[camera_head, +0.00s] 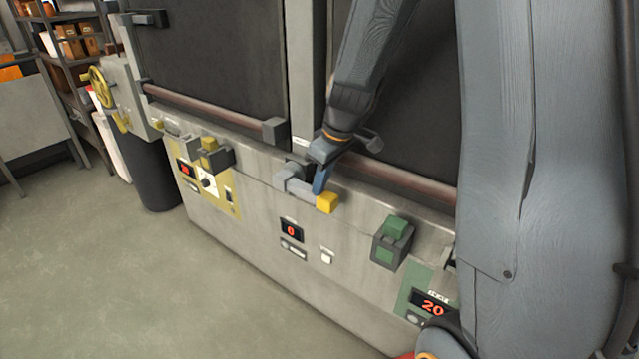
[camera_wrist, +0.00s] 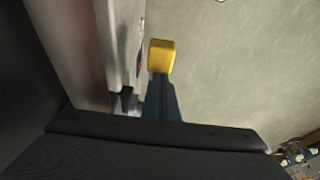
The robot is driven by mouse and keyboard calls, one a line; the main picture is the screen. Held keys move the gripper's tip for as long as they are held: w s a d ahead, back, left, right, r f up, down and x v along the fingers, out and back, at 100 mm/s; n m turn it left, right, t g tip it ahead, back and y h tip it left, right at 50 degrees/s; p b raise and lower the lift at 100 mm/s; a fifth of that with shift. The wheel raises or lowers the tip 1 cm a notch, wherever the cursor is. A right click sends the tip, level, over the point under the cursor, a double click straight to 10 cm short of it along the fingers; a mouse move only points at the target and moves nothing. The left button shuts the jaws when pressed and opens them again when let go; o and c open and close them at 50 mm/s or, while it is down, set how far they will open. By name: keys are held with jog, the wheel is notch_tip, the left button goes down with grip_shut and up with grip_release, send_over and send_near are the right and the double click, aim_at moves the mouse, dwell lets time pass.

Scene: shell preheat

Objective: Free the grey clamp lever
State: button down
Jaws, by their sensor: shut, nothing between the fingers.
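The grey clamp lever (camera_head: 296,186) sticks out from the front of the machine in the head view, below the post between the two dark doors. It ends in a yellow block (camera_head: 327,203). My gripper (camera_head: 319,187) points down at the lever, its blue fingers just behind the yellow end. The fingers look shut and hold nothing. In the wrist view the yellow block (camera_wrist: 162,56) shows just beyond my narrow fingertips (camera_wrist: 161,82). I cannot tell whether the fingers touch the lever, and they hide part of it.
A yellow-topped switch (camera_head: 209,145) sits to the left and a green one (camera_head: 396,230) to the right. A red display (camera_head: 291,231) reads 0, another (camera_head: 433,306) reads 20. Reddish rails (camera_head: 205,108) cross the doors. The floor in front (camera_head: 100,270) is clear.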

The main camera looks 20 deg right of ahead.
jog(key=shift+s+d+f+b, duration=0.15)
jog(key=shift+f+b, duration=0.6)
jog(key=shift+f, duration=0.05)
jog(key=shift+r, duration=0.25)
jog(key=shift+s+r+p, duration=0.1)
jog(key=shift+r+p, duration=0.25)
jog(key=shift+p, duration=0.05)
jog(key=v, duration=0.1)
jog(key=p+v, duration=0.2)
jog(key=shift+r, duration=0.45)
jog(key=b+v, duration=0.3)
jog(key=v, duration=0.6)
jog(key=shift+s+d, duration=0.3)
jog(key=shift+s, duration=0.05)
jog(key=shift+f, duration=0.15)
